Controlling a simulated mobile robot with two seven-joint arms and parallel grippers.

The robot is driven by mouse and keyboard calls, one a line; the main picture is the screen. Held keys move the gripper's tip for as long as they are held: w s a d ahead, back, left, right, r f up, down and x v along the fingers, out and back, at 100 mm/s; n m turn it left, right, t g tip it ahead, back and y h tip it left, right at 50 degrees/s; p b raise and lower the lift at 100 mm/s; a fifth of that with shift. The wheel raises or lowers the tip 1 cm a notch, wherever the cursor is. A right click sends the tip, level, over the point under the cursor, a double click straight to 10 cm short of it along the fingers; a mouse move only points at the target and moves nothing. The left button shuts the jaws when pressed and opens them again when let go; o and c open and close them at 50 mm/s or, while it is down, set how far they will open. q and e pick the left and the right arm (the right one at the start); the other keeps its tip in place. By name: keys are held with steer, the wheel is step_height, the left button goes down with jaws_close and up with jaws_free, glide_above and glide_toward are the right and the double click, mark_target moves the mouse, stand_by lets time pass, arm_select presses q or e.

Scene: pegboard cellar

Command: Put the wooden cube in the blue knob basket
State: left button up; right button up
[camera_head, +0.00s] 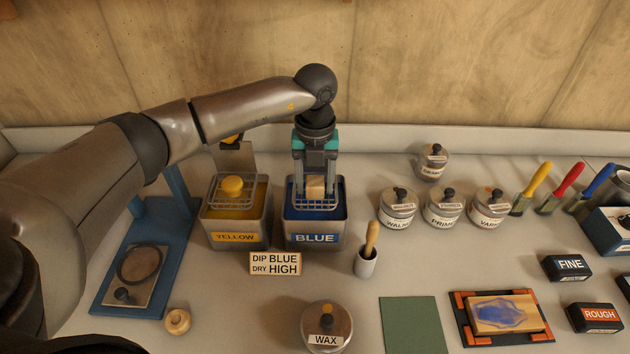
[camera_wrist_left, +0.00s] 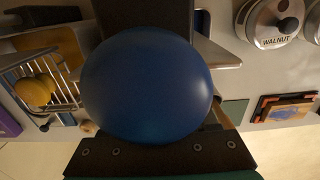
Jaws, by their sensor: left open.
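The wooden cube (camera_head: 315,187) sits in the wire basket (camera_head: 299,204) over the blue-filled tin labelled BLUE (camera_head: 316,239). Whether it touches the basket floor cannot be told. My left gripper (camera_head: 315,180) is open and points down there, its fingers at either side of the cube's top. In the left wrist view a large blue knob (camera_wrist_left: 150,85) fills the middle, close to the camera, and hides the cube and fingertips. The knob is hidden behind my gripper in the head view. My right gripper is not in view.
A yellow tin (camera_head: 235,238) stands just left, with a yellow round piece (camera_head: 232,186) in its basket. A card (camera_head: 275,264) reads DIP BLUE DRY HIGH. A brush pot (camera_head: 366,263), lidded tins (camera_head: 397,210) and a wax tin (camera_head: 326,330) stand nearby. A blue stand (camera_head: 165,240) is at left.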

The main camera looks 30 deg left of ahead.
mark_target(315, 181)
arm_select(q)
steer(key=shift+r, duration=0.25)
step_height(315, 181, up, 12)
